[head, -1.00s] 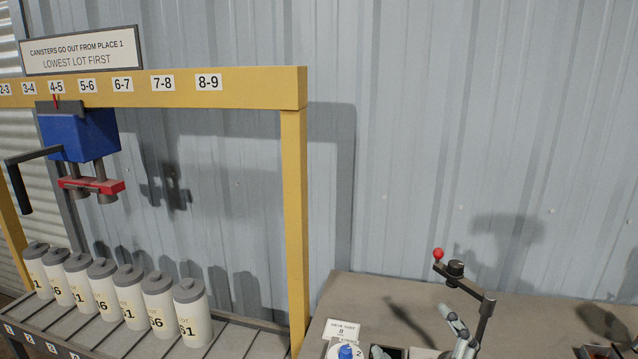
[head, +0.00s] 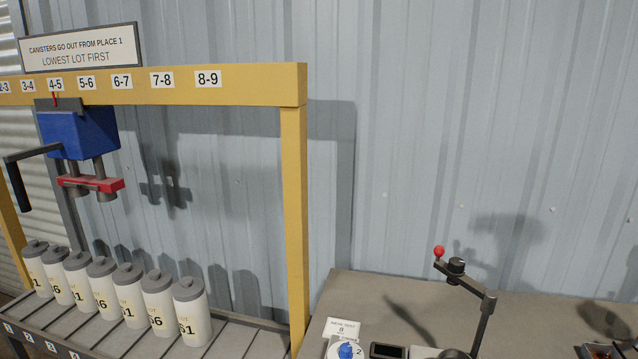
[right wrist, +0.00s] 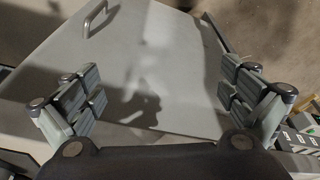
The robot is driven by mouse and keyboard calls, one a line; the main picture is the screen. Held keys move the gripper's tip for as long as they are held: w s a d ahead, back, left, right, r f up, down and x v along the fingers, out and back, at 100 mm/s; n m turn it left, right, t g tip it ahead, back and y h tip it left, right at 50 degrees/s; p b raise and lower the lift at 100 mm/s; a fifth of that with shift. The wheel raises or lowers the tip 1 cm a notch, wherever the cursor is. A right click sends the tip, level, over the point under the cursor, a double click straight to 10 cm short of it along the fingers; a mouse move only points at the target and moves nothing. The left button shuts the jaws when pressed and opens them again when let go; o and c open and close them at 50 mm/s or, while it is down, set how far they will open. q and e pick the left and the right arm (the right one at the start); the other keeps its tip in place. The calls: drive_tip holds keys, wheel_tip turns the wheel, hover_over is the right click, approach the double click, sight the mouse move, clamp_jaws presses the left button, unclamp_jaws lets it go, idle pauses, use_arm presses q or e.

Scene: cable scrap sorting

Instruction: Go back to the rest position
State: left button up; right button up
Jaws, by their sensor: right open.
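My right gripper (right wrist: 165,90) shows in the right wrist view with its two fingers wide apart and nothing between them. It is above a flat grey panel (right wrist: 150,60), and its shadow falls on that panel. The right gripper is not in the head view now. My left gripper is in neither view.
In the head view a yellow frame (head: 293,200) carries a blue carriage (head: 78,132) with a red bar (head: 92,184). Several canisters (head: 191,312) stand in a row below. A crank with a red knob (head: 439,251) rises from the bench (head: 390,290) at right.

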drive_tip(key=s+f+g+b, duration=0.1)
drive_tip(key=s+f, duration=0.2)
drive_tip(key=f, duration=0.8)
drive_tip(key=s+f+b, duration=0.1)
drive_tip(key=s+f, duration=0.1)
drive_tip(key=f, duration=0.9)
drive_tip(key=s+d+f+g+b, duration=0.1)
drive_tip(key=s+d+f, duration=0.2)
drive_tip(key=s+f, duration=1.1)
drive_tip(key=shift+s+d, duration=0.15)
drive_tip(key=shift+s, duration=0.45)
